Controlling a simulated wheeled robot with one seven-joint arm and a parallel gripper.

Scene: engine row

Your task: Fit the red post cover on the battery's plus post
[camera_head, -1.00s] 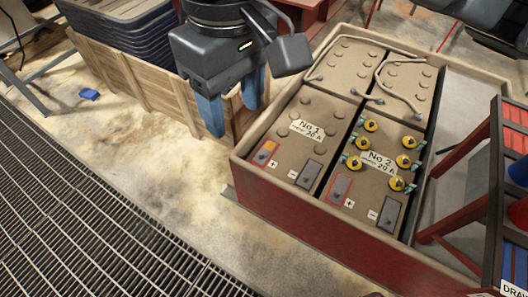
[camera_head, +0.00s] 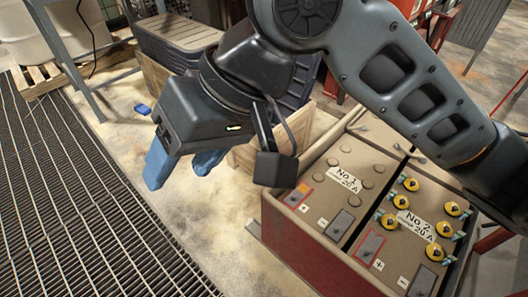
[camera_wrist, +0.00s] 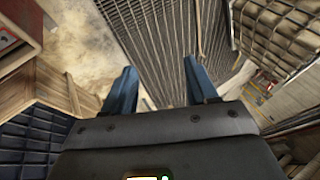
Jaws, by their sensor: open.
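Two tan batteries stand in a red tray (camera_head: 300,262) at the lower right of the head view. Battery No. 2 (camera_head: 395,243) has yellow caps and a red-outlined grey plus pad (camera_head: 370,246) with a small dark post. I cannot make out a loose red post cover. My gripper (camera_head: 178,177) is left of the batteries, over the pale floor. Its blue fingers are apart and empty, and the wrist view also shows them (camera_wrist: 158,66) with nothing between them.
A wooden crate (camera_head: 245,158) with dark stacked bins (camera_head: 180,38) stands behind my gripper. A floor grating (camera_head: 75,200) fills the left. A small blue piece (camera_head: 142,109) lies on the floor.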

